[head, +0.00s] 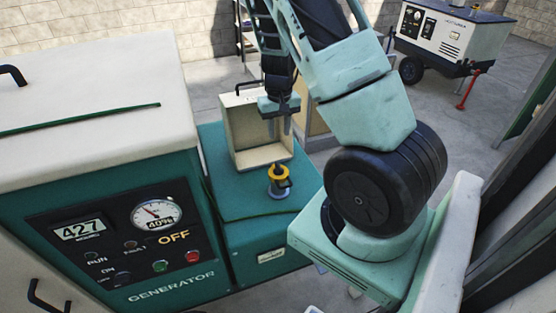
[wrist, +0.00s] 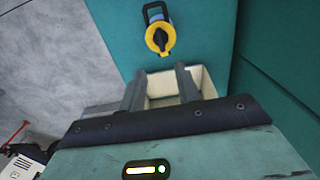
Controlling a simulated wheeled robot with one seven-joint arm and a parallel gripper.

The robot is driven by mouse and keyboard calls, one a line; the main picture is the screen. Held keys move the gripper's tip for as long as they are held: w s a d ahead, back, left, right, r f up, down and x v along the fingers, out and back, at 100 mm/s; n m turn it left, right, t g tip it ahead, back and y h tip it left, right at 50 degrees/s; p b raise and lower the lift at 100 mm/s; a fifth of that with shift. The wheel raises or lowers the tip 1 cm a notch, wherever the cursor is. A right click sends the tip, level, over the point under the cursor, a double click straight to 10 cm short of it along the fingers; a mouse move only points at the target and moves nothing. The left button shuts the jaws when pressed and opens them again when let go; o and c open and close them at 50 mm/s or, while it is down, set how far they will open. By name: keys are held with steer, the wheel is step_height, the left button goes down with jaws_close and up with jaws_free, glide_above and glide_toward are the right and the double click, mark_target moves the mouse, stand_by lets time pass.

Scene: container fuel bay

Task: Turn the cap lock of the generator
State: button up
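The generator (head: 170,225) stands at the left, with a dark panel reading 427, a 40% gauge and OFF. On its lower teal step (head: 235,200) sits a yellow fuel cap (head: 278,172) with a black lock part on it. The cap also shows in the wrist view (wrist: 152,28), beyond my fingertips, with a black loop at its far side. My gripper (head: 279,129) is open and empty, pointing down above the cream open box behind the cap. In the wrist view my gripper (wrist: 160,80) has its two fingers apart, not touching the cap.
The cream open box (head: 241,124) stands on the step just behind the cap, under my gripper. A black handle is at its top. A white generator on wheels (head: 452,38) stands at the back right. Grey floor lies open between.

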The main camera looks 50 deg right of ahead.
mark_target(279, 165)
step_height(279, 165, down, 14)
steer(key=shift+f+p, duration=0.1)
steer(key=shift+p, duration=0.35)
jaws_close()
